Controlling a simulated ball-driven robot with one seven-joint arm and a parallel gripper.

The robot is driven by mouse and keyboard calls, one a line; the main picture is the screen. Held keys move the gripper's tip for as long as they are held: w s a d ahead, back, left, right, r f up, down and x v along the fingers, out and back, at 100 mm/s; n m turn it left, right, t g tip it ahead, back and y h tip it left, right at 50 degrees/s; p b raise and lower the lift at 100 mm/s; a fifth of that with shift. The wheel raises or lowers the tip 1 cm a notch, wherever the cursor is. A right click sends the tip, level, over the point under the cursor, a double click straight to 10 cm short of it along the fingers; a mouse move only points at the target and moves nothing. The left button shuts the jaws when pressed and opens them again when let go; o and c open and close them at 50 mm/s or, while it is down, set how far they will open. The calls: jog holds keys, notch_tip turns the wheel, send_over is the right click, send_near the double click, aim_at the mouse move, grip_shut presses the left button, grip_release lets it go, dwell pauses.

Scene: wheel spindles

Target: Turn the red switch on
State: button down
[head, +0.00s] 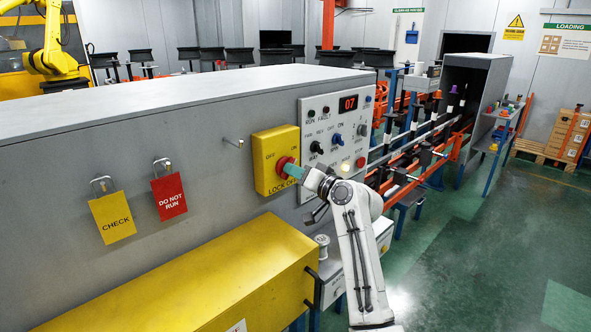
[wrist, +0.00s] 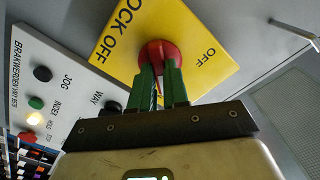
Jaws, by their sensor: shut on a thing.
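The red switch (head: 282,164) is a round knob on a yellow box (head: 263,152) on the front of a grey cabinet. The box has the words OFF and ON along its top and LOCK OFF along its bottom. My gripper (head: 291,171) reaches it from the lower right, with its green fingers shut on the knob. In the wrist view the two fingers of my gripper (wrist: 160,78) lie on the red switch (wrist: 155,49), against the yellow box (wrist: 190,40). The fingers hide part of the knob, and I cannot tell which way it points.
A control panel (head: 310,180) with knobs and a red 07 display is right of the box. A yellow CHECK tag (head: 113,218) and a red DO NOT RUN tag (head: 168,197) hang on the left. A yellow cover (head: 200,285) juts out below. Green floor is free at right.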

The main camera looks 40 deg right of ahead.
jog(key=shift+m, duration=0.6)
jog(key=shift+f, duration=0.1)
jog(key=c, duration=1.1)
grip_release()
jog(key=s+b, duration=0.1)
jog(key=s, duration=0.4)
jog(key=s+b, duration=0.1)
jog(key=s, duration=0.5)
jog(key=shift+d, duration=0.2)
